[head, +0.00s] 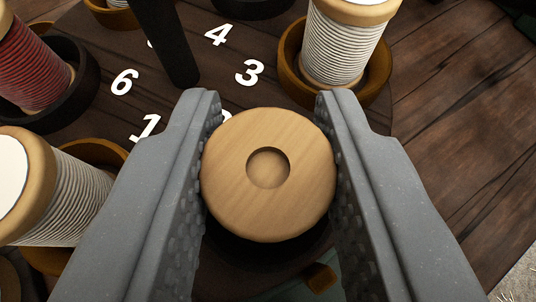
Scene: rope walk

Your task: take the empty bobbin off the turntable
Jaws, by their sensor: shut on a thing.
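The empty bobbin (228,200) shows as a pale round wooden end with a dark hole in its middle, seen from above. No thread shows on it, and its lower part is hidden under its top. My gripper (268,150) is shut on it, with one grey textured finger against each side. The turntable (200,60) is dark wood with white numbers, of which 1, 3, 4 and 6 can be read. The bobbin hides most of another number. I cannot tell whether the bobbin's foot still touches the turntable.
A bobbin of white thread (340,45) stands in a brown cup at the upper right. Another white bobbin (65,195) tilts at the left, close to my left finger. A red bobbin (35,65) sits in a black cup. A black post (168,45) rises near the numbers. Bare planks (455,90) lie right.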

